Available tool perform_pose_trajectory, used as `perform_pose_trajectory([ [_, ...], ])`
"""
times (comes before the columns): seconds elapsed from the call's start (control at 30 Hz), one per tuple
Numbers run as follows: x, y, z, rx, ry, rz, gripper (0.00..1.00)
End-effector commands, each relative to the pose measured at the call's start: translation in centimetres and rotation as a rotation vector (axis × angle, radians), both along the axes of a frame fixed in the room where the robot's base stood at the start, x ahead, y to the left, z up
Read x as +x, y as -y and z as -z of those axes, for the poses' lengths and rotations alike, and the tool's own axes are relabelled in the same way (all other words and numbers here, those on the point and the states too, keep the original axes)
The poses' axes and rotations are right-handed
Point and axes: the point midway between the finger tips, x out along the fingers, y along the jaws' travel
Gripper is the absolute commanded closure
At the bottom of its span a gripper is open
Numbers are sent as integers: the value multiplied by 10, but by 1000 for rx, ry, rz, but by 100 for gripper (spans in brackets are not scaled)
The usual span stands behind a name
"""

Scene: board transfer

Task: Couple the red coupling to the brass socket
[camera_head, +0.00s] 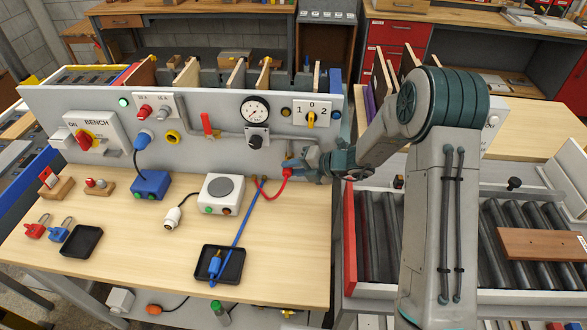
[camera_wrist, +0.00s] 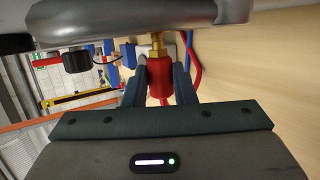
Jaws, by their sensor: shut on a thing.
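The red coupling (camera_wrist: 159,82) is between the two fingers of my gripper (camera_wrist: 160,92), which is shut on it. In the head view the red coupling (camera_head: 288,171) shows just left of my gripper (camera_head: 298,168), close to the bench panel, with a red hose (camera_head: 268,196) curving from it. In the wrist view the brass socket (camera_wrist: 156,45) sits under the grey pipe body, directly in line with the coupling's end. The two appear to meet; I cannot tell whether the coupling is fully seated. The socket is not clearly visible in the head view.
A blue hose (camera_head: 242,225) runs to a black tray (camera_head: 238,278) at the bench front. A white box with a round grey top (camera_head: 221,190), a blue box (camera_head: 151,184) and a panel gauge (camera_head: 256,109) are to the left. The front right benchtop (camera_head: 300,250) is clear.

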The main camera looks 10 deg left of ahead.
Motion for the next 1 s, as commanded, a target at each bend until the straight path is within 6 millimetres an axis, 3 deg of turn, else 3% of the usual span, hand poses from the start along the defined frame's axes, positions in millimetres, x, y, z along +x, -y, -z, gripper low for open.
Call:
perform_pose_trajectory([
  [0.2,5,0,-1,0,1,0,99],
  [0.23,5,0,0,0,1,0,68],
  [0.3,5,0,0,1,1,-1,50],
  [0.67,5,4,-3,0,5,1,50],
  [0.83,-1,26,-14,-1,5,3,50],
  [1.0,-10,60,-32,0,6,4,50],
])
